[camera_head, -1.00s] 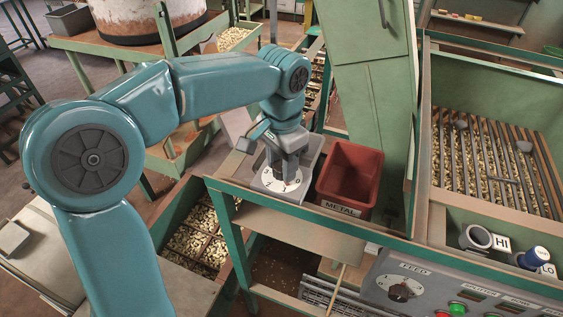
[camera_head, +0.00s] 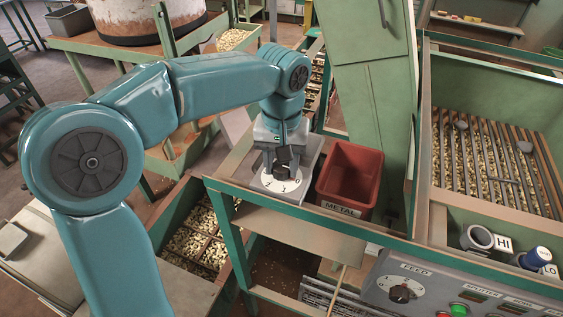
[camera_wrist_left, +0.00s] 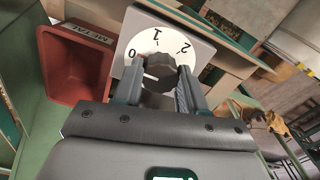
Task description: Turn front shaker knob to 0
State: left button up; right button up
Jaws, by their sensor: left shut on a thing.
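The front shaker knob (camera_wrist_left: 160,72) is black and sits on a white dial (camera_wrist_left: 185,48) marked 0, 1 and 2. In the left wrist view it is between the two fingers of my left gripper (camera_wrist_left: 156,88), which is shut on it. A pale mark on the knob points left, near the 0 side; I cannot tell if it lines up exactly. In the head view my left gripper (camera_head: 283,158) comes down over the dial (camera_head: 277,184), and the fingers cover most of the knob. My right gripper is not in view.
A red METAL bin (camera_head: 349,174) stands just right of the dial; it also shows in the wrist view (camera_wrist_left: 75,66). A green upright panel (camera_head: 365,90) rises behind. A FEED knob (camera_head: 402,293) is on the grey control panel at lower right. Nut trays lie below left.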

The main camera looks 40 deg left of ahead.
aim_at(282, 166)
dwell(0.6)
pick_arm(q)
jog(key=o, duration=1.1)
jog(key=shift+c, duration=0.2)
jog(key=shift+r, duration=0.1)
notch_tip(282, 166, up, 16)
jog(key=p, duration=0.1)
jog(key=shift+r+n, duration=0.1)
jog(key=shift+n, duration=0.2)
